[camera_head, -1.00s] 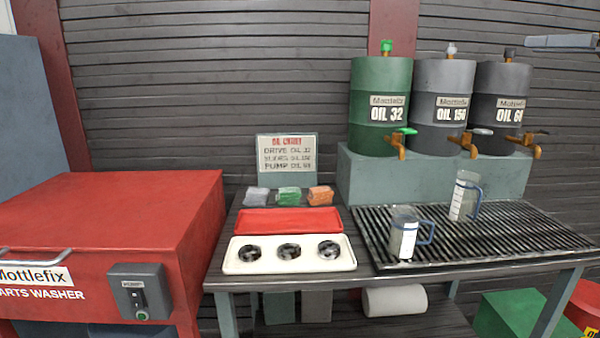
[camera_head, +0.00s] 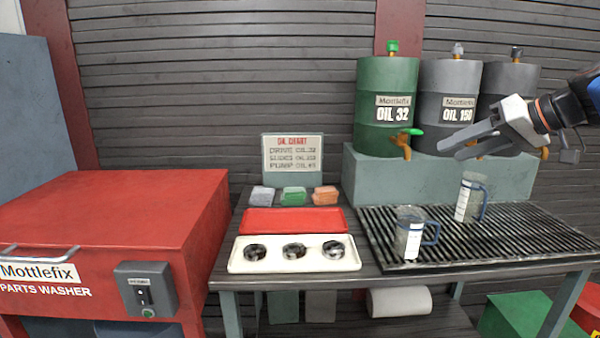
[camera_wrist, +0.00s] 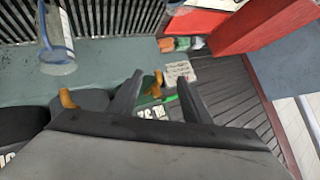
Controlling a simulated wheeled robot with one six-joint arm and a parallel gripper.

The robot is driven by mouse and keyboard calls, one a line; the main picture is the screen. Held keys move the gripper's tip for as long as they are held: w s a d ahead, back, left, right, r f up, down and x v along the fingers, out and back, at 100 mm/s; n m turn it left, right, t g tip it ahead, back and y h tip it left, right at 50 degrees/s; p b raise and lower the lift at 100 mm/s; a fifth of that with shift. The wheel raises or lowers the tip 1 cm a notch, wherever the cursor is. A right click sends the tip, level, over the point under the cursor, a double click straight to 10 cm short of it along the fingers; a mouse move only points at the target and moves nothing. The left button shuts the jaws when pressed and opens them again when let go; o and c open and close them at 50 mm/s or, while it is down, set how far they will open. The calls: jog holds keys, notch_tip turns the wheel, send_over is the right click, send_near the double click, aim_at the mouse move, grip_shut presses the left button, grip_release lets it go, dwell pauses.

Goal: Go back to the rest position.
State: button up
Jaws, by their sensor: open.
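My gripper (camera_head: 455,150) is at the right of the head view, in front of the grey drums and above the grated tray. Its jaws are open with nothing between them, and they point left. In the wrist view the two fingers (camera_wrist: 158,98) stand apart, with the green drum and its tap behind them. My gripper and arm hide much of the dark drum marked OIL 68 in the earlier picture, and parts of the grey taps.
The green drum (camera_head: 385,135) and grey drum (camera_head: 448,85) stand on a raised block (camera_head: 370,178). Two clear jugs (camera_head: 410,235) (camera_head: 468,200) stand on the grate (camera_head: 540,240). A red tray (camera_head: 290,221), a white tray (camera_head: 250,265) and the red parts washer (camera_head: 120,220) are left.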

jog(key=s+a+f+g+h, duration=0.2)
jog(key=s+f+h, duration=0.1)
jog(key=s+f, duration=0.8)
jog(key=s+a+f+m+g+h, duration=0.1)
jog(key=s+a+f+g+h, duration=0.1)
jog(key=s+f, duration=1)
notch_tip(320, 180, down, 8)
jog(key=shift+a+r+h, duration=0.1)
jog(key=shift+a+h, duration=0.7)
jog(key=shift+h, duration=0.2)
